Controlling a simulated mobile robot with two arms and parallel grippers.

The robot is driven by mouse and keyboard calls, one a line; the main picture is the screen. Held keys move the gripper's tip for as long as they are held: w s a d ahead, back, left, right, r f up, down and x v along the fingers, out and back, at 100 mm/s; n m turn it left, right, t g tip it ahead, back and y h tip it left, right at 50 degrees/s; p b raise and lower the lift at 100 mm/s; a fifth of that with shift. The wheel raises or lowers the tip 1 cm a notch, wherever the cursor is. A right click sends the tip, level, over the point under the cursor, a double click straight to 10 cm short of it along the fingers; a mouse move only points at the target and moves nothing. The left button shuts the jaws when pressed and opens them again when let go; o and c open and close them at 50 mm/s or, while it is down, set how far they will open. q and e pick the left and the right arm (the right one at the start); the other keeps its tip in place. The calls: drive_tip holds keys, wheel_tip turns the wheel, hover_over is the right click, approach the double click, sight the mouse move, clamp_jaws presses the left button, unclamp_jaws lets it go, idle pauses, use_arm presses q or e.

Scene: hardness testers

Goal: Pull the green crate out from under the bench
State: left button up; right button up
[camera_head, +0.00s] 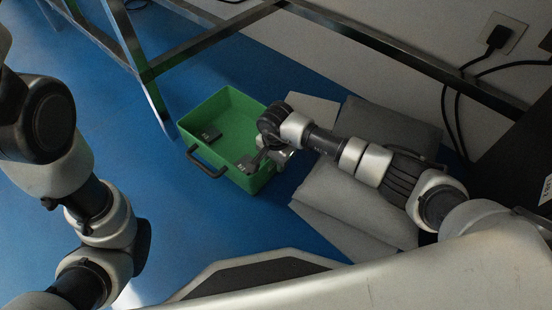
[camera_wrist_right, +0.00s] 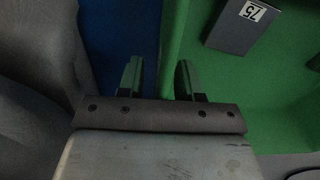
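The green crate (camera_head: 226,104) stands on the blue floor beside a bench leg. Its dark handle (camera_head: 205,164) is on the side nearest me. A dark block (camera_head: 208,135) lies inside it. The right wrist view shows the crate's green wall (camera_wrist_right: 172,30) and a dark block labelled 75 (camera_wrist_right: 240,24). My right gripper (camera_head: 262,164) is at the crate's right side, near the rim. In the right wrist view its fingers (camera_wrist_right: 158,80) are apart, with the crate's edge appearing between them; I cannot tell whether they touch it. My left gripper is out of view.
The metal bench frame (camera_head: 215,40) crosses behind the crate, and its leg (camera_head: 155,105) stands at the crate's left. Grey slabs (camera_head: 350,205) and a grey block (camera_head: 390,128) lie right of the crate. Cables (camera_head: 447,110) hang by the wall. Blue floor is open at left.

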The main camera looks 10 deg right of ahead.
drive_tip(key=shift+c, duration=0.4)
clamp_jaws()
idle(0.9)
